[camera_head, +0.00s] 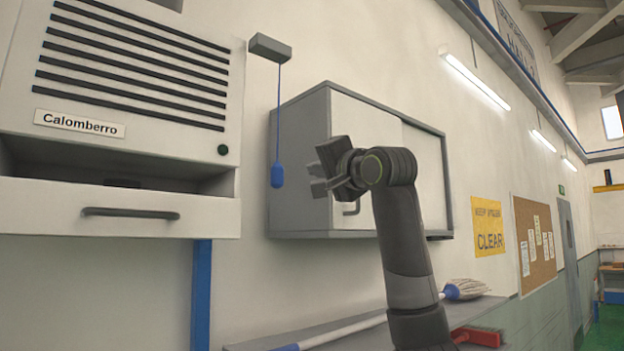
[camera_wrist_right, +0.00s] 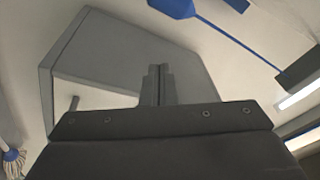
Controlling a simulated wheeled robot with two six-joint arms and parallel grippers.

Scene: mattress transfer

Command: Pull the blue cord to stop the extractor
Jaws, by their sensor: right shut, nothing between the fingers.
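The blue cord (camera_head: 279,110) hangs from a small grey switch box (camera_head: 270,47) on the wall and ends in a blue pull handle (camera_head: 277,175). The extractor (camera_head: 140,70) is the pale slatted unit at the left, labelled Calomberro. My right gripper (camera_head: 318,180) is just right of the handle in the picture, apart from it. In the right wrist view its fingers (camera_wrist_right: 158,82) are together and empty; the blue handle (camera_wrist_right: 172,8) is at the top edge, with the cord running right to the switch box (camera_wrist_right: 300,68). My left gripper is out of view.
A grey wall cabinet (camera_head: 300,120) is behind my right gripper. A shelf (camera_head: 330,338) below holds a mop (camera_head: 462,290) and a red object (camera_head: 477,338). A yellow sign (camera_head: 488,227) and cork board (camera_head: 534,240) are on the wall at right.

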